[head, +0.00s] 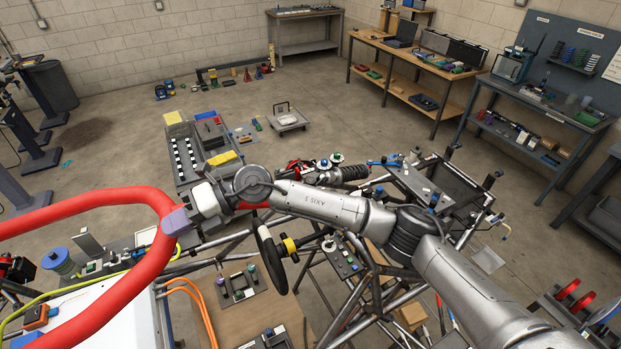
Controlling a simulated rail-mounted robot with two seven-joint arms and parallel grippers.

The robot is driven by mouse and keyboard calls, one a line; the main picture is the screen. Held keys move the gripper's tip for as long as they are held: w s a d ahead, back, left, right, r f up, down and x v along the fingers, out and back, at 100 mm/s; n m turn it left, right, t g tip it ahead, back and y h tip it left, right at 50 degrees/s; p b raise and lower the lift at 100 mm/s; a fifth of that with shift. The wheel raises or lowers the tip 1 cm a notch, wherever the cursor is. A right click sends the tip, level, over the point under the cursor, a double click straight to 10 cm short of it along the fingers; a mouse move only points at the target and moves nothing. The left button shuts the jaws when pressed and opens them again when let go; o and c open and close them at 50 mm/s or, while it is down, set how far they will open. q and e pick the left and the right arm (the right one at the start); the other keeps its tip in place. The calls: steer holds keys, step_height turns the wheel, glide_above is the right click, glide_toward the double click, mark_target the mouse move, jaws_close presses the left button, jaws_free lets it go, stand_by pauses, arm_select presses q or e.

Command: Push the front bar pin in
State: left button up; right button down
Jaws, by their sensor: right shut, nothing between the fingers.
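My right arm reaches in from the lower right across the tube chassis (330,290). Its right gripper (177,222) is shut and empty, with pale purple fingertips at the rounded end of a thick red bar (110,198). In this picture the fingertips overlap the bar's edge; I cannot tell whether they touch it. The bar loops in from the left edge. I cannot make out the front bar pin; it may be hidden behind the gripper or too small to tell. My left gripper is not in view.
A black steering wheel (270,258) stands just right of the gripper. A white-topped surface (110,315) lies below the red bar, with orange hoses (200,300) beside it. A grey cart (190,160) with parts stands behind the gripper.

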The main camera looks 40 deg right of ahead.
steer(key=w+d+h, duration=0.1)
steer(key=d+h, duration=0.2)
steer(key=d, duration=0.2)
steer(key=w+d+h+b, duration=0.1)
steer(key=w+d+h, duration=0.1)
steer(key=d, duration=0.3)
steer(key=w+d+g+h, duration=0.1)
steer(key=d+h, duration=0.3)
steer(key=d, duration=0.1)
steer(key=shift+w+d+r, duration=0.15)
steer(key=shift+w+d, duration=0.1)
steer(key=shift+d, duration=0.15)
steer(key=d+r+m+h, duration=0.1)
steer(key=d+r+h, duration=0.25)
steer(key=d, duration=0.55)
step_height(320, 180, up, 2)
steer(key=m+g+h, duration=0.2)
steer(key=m+h, duration=0.1)
glide_above(311, 180)
step_height(311, 180, down, 13)
steer(key=p, duration=0.3)
steer(key=shift+r, duration=0.1)
